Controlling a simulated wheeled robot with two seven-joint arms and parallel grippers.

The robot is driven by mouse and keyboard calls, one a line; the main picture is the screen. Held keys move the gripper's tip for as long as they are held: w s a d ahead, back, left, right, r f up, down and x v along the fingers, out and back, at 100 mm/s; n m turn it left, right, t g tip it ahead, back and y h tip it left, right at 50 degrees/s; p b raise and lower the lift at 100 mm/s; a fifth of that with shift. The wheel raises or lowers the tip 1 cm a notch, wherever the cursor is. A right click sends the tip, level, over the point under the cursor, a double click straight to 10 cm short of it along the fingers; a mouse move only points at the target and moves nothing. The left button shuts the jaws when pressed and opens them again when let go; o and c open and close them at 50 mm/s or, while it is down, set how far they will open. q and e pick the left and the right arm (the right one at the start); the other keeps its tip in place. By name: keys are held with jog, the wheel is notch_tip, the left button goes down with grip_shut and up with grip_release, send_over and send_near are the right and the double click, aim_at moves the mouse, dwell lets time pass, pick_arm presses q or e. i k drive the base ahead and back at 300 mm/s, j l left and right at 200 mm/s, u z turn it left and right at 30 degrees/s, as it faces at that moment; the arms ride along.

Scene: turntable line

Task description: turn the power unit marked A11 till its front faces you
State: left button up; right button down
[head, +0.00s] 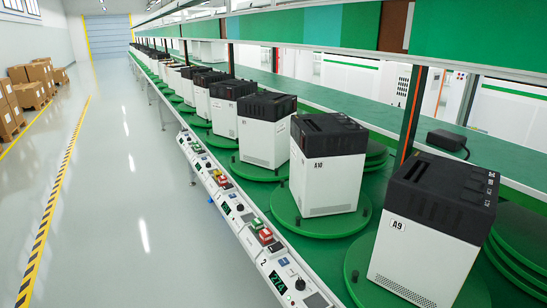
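A row of white power units with black tops stands on round green turntables along the line. The nearest unit is marked A9 (420,262), at the lower right. The one behind it is marked A10 (325,183), on its own turntable (288,212). The third unit (262,142) stands beyond A10 on another turntable (250,172); its label is too small to read, so I cannot confirm which unit is A11. A10 partly covers its right side. Neither of my grippers is in view.
A control rail (240,213) with buttons, knobs and small displays runs along the line's front edge. Green shelf panels (280,30) hang above. A black adapter (447,140) lies on the rear shelf. The grey aisle floor (120,200) at left is clear; cartons (38,75) stand beyond it.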

aim_at(248, 171)
jog(key=i+j+z, duration=0.1)
jog(key=i+j, duration=0.3)
jog(key=i+j+z, duration=0.15)
jog(key=i+j, duration=0.2)
jog(key=j, duration=0.25)
jog(key=i+j+z, duration=0.1)
jog(key=i+j, duration=0.25)
jog(key=j, duration=0.2)
jog(key=i+j+z, duration=0.15)
jog(key=i+j, duration=0.2)
jog(key=j, duration=0.2)
jog(key=i+j+z, duration=0.1)
jog(key=i+j, duration=0.2)
jog(key=j, duration=0.3)
jog(key=i+j+z, duration=0.1)
jog(key=i+j, duration=0.15)
jog(key=j, duration=0.4)
jog(key=i+j+z, duration=0.15)
jog(key=j, duration=0.5)
jog(key=i+j+z, duration=0.1)
jog(key=i+j, duration=0.25)
jog(key=j, duration=0.35)
